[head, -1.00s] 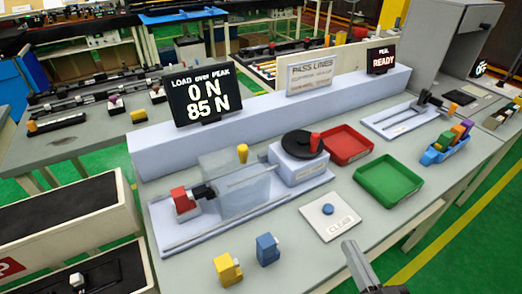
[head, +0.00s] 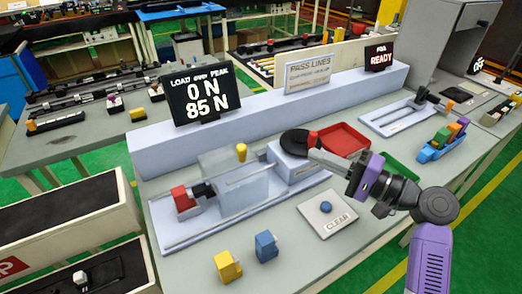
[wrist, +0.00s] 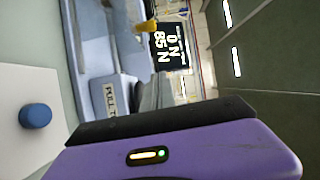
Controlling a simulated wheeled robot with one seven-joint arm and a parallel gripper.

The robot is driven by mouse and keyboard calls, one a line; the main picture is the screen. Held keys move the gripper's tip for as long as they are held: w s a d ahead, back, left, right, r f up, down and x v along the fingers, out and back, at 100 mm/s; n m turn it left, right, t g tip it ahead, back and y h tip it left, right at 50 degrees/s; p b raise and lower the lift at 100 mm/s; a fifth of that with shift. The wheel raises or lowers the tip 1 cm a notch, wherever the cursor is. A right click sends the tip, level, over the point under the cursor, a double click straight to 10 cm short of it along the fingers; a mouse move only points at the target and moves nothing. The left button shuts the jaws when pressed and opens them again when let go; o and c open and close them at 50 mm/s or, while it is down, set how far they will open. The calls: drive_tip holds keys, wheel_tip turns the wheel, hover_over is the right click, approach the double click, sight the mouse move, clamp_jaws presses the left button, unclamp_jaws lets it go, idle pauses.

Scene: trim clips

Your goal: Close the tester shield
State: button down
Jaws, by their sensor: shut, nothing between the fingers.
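The tester shield (head: 215,182) is a pale see-through box on the tester's base, right of the red block (head: 181,199) and its black clamp. A yellow knob (head: 241,153) stands at its upper back; the knob also shows in the wrist view (wrist: 148,27). My gripper (head: 314,153) is shut and empty, to the right of the shield and apart from it. In the head view its tips overlap the tester's right block, just below the red crank knob (head: 313,138); I cannot tell whether they touch it. That block's "PULL T…" label (wrist: 111,97) shows in the wrist view.
The CLEAR pad (head: 334,221) with a blue button lies in front of the tester. A yellow block (head: 228,266) and a blue block (head: 266,247) stand at the front edge. Red (head: 346,137) and green (head: 402,165) trays lie to the right. A load display (head: 201,92) stands behind.

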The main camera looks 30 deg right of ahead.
sight(232, 171)
drive_tip(key=w+a+y+p, duration=0.1)
drive_tip(key=w+a+p, duration=0.2)
drive_tip(key=w+a, duration=0.6)
drive_tip(key=shift+a+f+g, duration=0.2)
drive_tip(key=shift+a+g, duration=0.2)
drive_tip(key=shift+a, duration=0.4)
drive_tip(key=a+p, duration=0.2)
drive_tip(key=a, duration=1.2)
drive_tip(key=shift+p, duration=0.3)
